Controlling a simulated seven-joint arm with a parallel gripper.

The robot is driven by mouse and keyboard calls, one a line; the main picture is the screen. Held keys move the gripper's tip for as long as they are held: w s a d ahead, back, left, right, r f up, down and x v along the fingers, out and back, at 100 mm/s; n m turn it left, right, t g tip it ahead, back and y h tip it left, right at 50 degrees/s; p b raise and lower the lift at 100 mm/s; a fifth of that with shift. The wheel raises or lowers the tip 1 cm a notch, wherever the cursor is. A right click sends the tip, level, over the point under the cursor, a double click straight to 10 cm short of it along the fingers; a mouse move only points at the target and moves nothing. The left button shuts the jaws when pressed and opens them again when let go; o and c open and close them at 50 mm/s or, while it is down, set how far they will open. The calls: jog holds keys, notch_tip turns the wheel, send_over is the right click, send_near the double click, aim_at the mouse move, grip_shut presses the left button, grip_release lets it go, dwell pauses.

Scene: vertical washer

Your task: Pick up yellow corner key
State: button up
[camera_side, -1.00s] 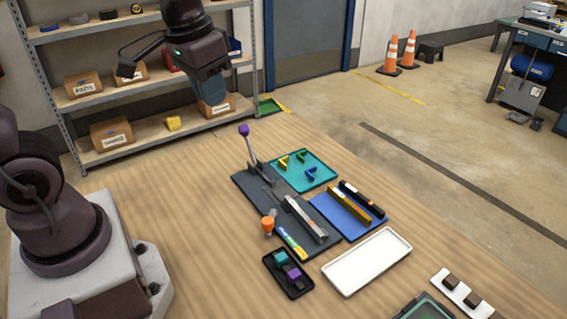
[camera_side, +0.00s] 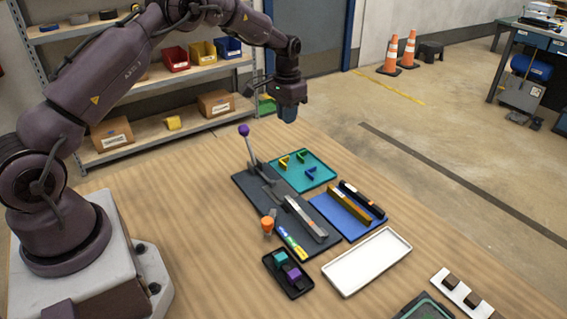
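A teal tray (camera_side: 325,171) on the wooden table holds several small L-shaped corner keys. The yellow corner key (camera_side: 284,162) lies at the tray's left side. A green-yellow key (camera_side: 301,157) lies to its right and a blue key (camera_side: 310,174) lies nearer the front. My gripper (camera_side: 287,114) hangs pointing down, high above and apart from the tray, near its far edge in the picture. Its fingers are too small and dark to tell whether they are open.
A dark fixture (camera_side: 262,194) with an upright purple-knobbed lever (camera_side: 244,131) stands left of the tray. A blue tray (camera_side: 335,221) with long bars, a white tray (camera_side: 366,262) and a black tray (camera_side: 277,278) with small blocks lie nearer the front. The left tabletop is clear.

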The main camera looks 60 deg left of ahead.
aim_at(287, 156)
notch_tip(287, 156, down, 13)
jog(key=shift+d+r, duration=0.1)
jog(key=shift+r, duration=0.05)
grip_shut()
jog(key=shift+r, duration=0.1)
dwell(0.4)
